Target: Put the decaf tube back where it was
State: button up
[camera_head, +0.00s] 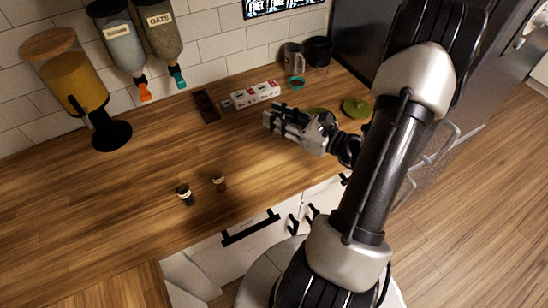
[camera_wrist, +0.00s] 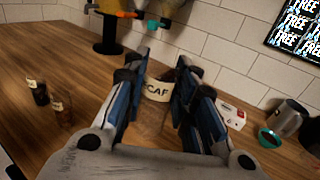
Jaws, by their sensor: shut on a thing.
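My gripper (camera_head: 268,117) is held over the counter at centre right in the head view. In the wrist view its two blue-lined fingers (camera_wrist: 162,62) are shut on the decaf tube (camera_wrist: 157,90), whose pale label shows the letters "CAF". The tube's ends are hard to make out between the fingers, and I cannot pick it out in the head view. Two other small dark tubes with light bands, a left one (camera_head: 185,195) and a right one (camera_head: 219,181), stand on the counter near its front edge. They also show at the left of the wrist view (camera_wrist: 38,93).
A dark brown tray (camera_head: 206,106) and a white holder with red marks (camera_head: 256,94) lie near the wall. A grey mug (camera_head: 294,58), a teal bowl (camera_head: 296,83) and a green disc (camera_head: 357,107) are to the right. Dispensers (camera_head: 75,85) stand at left. The left counter is clear.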

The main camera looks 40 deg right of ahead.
notch_tip(320, 180, down, 14)
jog(key=b, duration=0.4)
jog(key=shift+a, duration=0.1)
jog(key=o, duration=0.6)
jog(key=shift+f, duration=0.2)
jog(key=o, duration=0.5)
jog(key=shift+c, duration=0.2)
jog(key=shift+r, duration=0.1)
jog(key=shift+r, duration=0.15)
jog(key=p+v, duration=0.1)
jog(key=v, duration=1.1)
jog(key=shift+p, duration=0.4)
